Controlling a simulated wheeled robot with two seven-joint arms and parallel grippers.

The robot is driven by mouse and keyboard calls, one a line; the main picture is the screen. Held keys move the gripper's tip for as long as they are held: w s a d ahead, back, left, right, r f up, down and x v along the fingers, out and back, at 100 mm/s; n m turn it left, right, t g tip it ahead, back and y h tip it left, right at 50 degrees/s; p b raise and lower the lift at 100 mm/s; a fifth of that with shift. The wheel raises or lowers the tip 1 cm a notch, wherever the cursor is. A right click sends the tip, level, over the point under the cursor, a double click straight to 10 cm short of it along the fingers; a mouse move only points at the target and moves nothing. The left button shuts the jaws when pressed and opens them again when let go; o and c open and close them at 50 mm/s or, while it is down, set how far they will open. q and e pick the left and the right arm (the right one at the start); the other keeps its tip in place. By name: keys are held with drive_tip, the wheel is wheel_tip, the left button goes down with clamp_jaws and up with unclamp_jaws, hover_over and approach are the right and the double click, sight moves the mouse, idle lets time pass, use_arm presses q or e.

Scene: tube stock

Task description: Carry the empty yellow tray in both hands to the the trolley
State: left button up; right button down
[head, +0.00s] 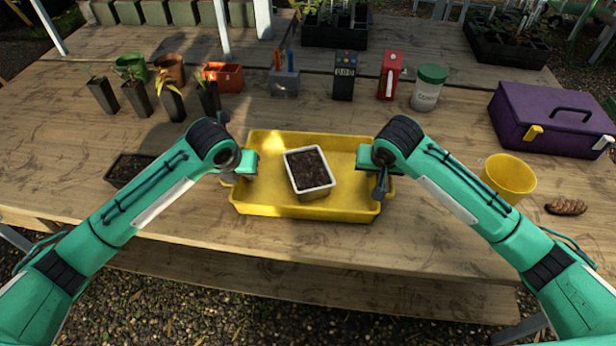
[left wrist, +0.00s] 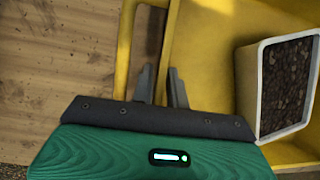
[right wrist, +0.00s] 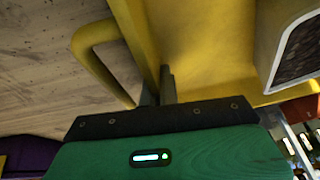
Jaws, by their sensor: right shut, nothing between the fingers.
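The yellow tray (head: 300,210) lies on the wooden bench in front of me. It is not empty: a white square pot of dark soil (head: 309,172) stands in it, also partly seen in the left wrist view (left wrist: 245,95). My left gripper (head: 238,175) is at the tray's left end; in its wrist view the fingers (left wrist: 161,85) are apart, with the tray's side wall between them. My right gripper (head: 378,178) is at the right end; its fingers (right wrist: 158,85) are together beside the tray wall and handle loop (right wrist: 90,60), holding nothing. No trolley is clearly seen.
Behind the tray stand several seedling pots (head: 134,97), a grey holder (head: 285,83), a dark meter (head: 344,75), a red box (head: 389,75) and a green-lidded jar (head: 428,92). To the right are a purple toolbox (head: 545,115), a yellow pot (head: 508,178) and a brown cone (head: 566,207).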

use_arm(q)
clamp_jaws()
drive_tip(key=shift+r, duration=0.2)
use_arm(e)
drive_tip(key=shift+r, duration=0.2)
